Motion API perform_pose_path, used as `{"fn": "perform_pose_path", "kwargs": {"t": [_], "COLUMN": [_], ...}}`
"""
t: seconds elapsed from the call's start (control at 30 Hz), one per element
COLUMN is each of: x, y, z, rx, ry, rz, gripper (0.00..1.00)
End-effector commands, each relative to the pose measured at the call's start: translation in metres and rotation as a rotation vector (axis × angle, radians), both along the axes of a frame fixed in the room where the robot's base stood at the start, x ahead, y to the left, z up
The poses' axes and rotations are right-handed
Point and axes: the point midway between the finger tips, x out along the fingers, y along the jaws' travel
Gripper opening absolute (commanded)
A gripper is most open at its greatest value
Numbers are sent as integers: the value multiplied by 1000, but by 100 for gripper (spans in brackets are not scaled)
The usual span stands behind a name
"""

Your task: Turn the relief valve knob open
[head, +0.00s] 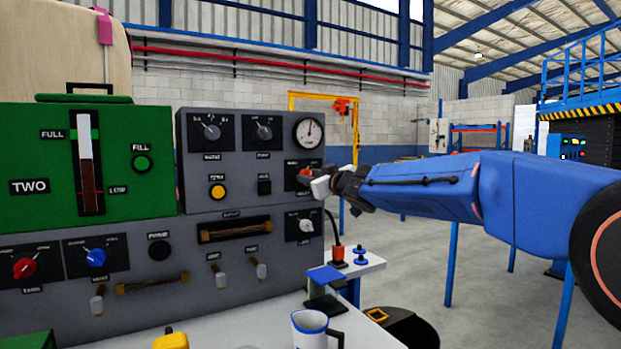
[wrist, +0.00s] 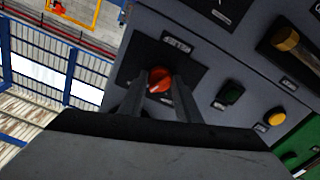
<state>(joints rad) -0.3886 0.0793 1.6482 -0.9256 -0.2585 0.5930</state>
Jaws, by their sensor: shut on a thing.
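The relief valve knob is a red-orange knob (wrist: 159,78) on a dark square plate at the right edge of the grey panel. In the head view, only a bit of the red knob (head: 304,172) shows, and my gripper partly covers it. In the wrist view, my gripper (wrist: 158,88) has one finger on each side of the knob, shut on it. In the head view, my gripper (head: 313,184) reaches the panel from the right. The label by the knob is too small to read surely.
A round gauge (head: 308,133) sits just above the knob, and a pale rotary knob (head: 305,226) is below it. A yellow button (head: 217,191) and a green button (head: 264,186) lie to the left. A mug (head: 311,330) stands on the white table.

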Motion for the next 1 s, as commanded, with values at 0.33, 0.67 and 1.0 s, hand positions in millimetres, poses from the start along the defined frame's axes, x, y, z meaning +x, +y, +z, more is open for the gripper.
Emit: {"fn": "perform_pose_path", "kwargs": {"t": [0.33, 0.67, 1.0], "x": [0, 0, 0], "y": [0, 0, 0], "z": [-3, -3, -3], "rx": [189, 266, 273], "ry": [133, 185, 190], "rz": [-1, -1, -1], "gripper": [8, 8, 8]}}
